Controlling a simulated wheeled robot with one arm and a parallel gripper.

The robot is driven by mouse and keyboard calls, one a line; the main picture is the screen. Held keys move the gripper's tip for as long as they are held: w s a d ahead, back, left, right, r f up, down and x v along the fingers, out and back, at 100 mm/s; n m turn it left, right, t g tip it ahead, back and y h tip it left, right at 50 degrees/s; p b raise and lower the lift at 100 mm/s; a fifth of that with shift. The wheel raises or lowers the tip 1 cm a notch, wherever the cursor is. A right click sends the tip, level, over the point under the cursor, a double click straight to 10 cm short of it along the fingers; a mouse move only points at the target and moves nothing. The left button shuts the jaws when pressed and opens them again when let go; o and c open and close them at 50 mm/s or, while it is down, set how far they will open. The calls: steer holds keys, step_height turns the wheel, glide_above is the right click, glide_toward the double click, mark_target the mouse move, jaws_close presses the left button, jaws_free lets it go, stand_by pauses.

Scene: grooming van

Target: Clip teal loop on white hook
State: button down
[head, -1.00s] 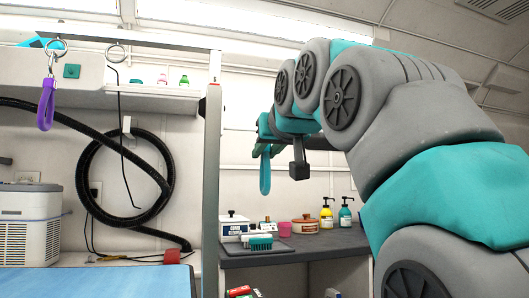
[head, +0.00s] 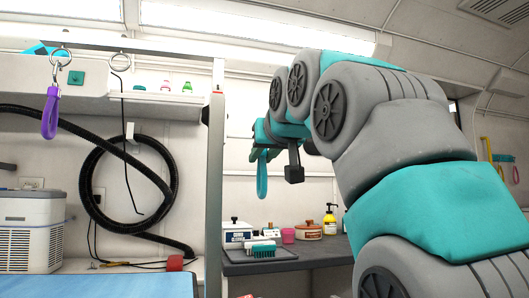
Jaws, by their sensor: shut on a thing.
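The teal loop (head: 262,175) hangs down from my gripper (head: 261,150), which is shut on its upper end. My gripper is seen from behind and partly hidden by my own arm, so its fingertips are hard to make out. The loop hangs free in the air, to the right of the grey post and above the dark counter. A whitish hook (head: 130,133) is on the back wall above the black hose coil, left of the post. I cannot tell whether it is the task's white hook.
A purple loop (head: 50,113) hangs from a ring on the overhead bar at the left. A grey upright post (head: 215,180) stands between the blue table (head: 100,287) and the dark counter (head: 315,252), which holds bottles, a scale and a brush.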

steer(key=shift+x, duration=2.7)
steer(key=shift+f, duration=0.1)
steer(key=c, duration=0.6)
jaws_free()
steer(key=shift+c, duration=0.2)
steer(key=shift+s, duration=0.15)
steer(key=shift+v, duration=3.35)
